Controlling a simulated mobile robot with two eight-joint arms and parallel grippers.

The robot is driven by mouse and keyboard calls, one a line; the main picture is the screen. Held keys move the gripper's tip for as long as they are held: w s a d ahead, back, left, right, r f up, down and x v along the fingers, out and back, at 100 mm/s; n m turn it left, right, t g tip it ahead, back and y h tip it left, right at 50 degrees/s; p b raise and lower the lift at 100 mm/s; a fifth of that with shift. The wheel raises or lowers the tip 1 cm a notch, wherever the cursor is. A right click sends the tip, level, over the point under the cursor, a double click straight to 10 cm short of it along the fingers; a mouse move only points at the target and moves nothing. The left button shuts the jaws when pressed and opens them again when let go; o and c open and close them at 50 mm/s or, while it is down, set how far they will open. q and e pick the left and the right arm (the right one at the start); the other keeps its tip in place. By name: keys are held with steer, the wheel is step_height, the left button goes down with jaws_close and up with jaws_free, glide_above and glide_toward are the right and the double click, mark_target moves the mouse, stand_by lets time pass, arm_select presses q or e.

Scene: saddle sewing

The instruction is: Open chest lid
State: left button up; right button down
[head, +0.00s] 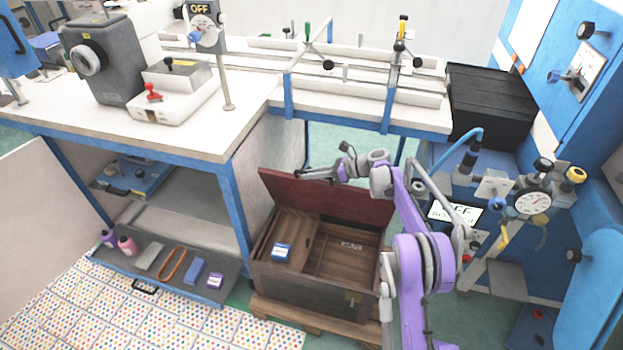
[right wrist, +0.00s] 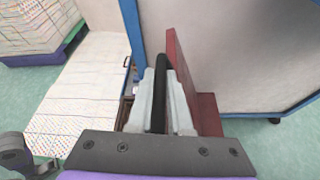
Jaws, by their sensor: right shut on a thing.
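The lid also shows in the right wrist view (right wrist: 207,112). My right gripper (head: 304,175) is at the lid's upper left edge. In the right wrist view my right gripper (right wrist: 160,85) is shut on a black bar (right wrist: 161,90), which looks like the lid's handle. My left gripper is not in view.
A white-topped workbench (head: 240,120) with blue legs stands behind and left of the chest. Its low shelf (head: 230,285) holds several small items. A black box (head: 490,100) and blue machine (head: 545,130) stand at the right. A wooden pallet (head: 290,312) lies under the chest.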

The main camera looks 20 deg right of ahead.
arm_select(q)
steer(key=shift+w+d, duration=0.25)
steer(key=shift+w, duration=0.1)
arm_select(e)
steer(key=shift+w+d, duration=0.35)
steer(key=shift+w, duration=0.1)
steer(key=c, duration=0.8)
jaws_free()
steer(key=shift+c, duration=0.2)
steer(key=p+v, duration=0.1)
steer(key=v, duration=0.9)
steer(key=shift+s+d+r, duration=0.2)
steer(key=shift+d, duration=0.1)
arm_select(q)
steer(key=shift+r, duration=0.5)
